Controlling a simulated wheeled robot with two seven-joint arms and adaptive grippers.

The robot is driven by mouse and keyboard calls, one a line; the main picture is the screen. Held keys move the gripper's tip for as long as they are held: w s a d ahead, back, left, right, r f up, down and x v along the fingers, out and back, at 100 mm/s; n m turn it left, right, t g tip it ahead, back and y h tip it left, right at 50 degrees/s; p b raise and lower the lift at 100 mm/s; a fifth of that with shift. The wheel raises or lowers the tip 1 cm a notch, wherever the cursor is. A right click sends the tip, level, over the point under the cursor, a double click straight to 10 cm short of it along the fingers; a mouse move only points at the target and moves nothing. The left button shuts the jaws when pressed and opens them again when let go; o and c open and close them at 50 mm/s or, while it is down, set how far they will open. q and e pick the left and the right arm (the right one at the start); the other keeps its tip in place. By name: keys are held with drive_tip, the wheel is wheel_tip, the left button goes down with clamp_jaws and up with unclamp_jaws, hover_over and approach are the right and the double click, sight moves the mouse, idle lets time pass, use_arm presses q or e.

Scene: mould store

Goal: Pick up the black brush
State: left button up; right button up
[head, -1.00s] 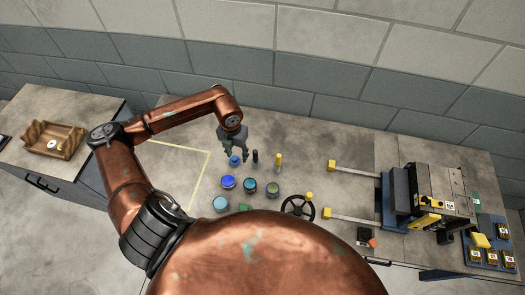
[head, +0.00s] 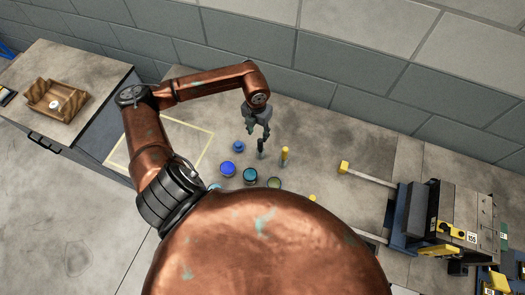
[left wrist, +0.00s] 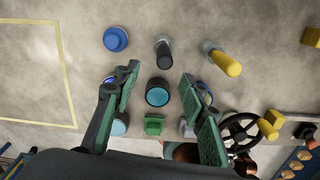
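The black brush (head: 261,147) stands upright on the worktop, between a small blue jar (head: 239,146) and a yellow-handled brush (head: 284,155). In the left wrist view the black brush (left wrist: 164,53) shows from above, just beyond the fingertips and roughly midway between them. My left gripper (head: 257,131) is open and empty, just above the black brush in the head view. Its two spread fingers also show in the left wrist view (left wrist: 160,73). My right gripper is in neither view.
Several jars stand close by, such as a dark blue one (head: 228,169) and a teal one (head: 250,175). A black handwheel (left wrist: 240,130) shows in the left wrist view. A mould press (head: 455,220) stands to the right. The yellow-outlined area (head: 203,155) at left is mostly clear.

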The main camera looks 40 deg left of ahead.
sight(260, 145)
use_arm(q)
wheel_tip(260, 145, down, 3)
drive_tip(key=shift+r+b, duration=0.1)
drive_tip(key=shift+b, duration=0.8)
wheel_tip(260, 145, down, 2)
drive_tip(key=shift+f, duration=0.15)
drive_tip(key=f, duration=0.4)
drive_tip(key=shift+w+d+f, duration=0.15)
drive_tip(key=shift+w+d, duration=0.15)
drive_tip(key=shift+f, duration=0.55)
drive_tip(key=shift+c, duration=0.6)
clamp_jaws()
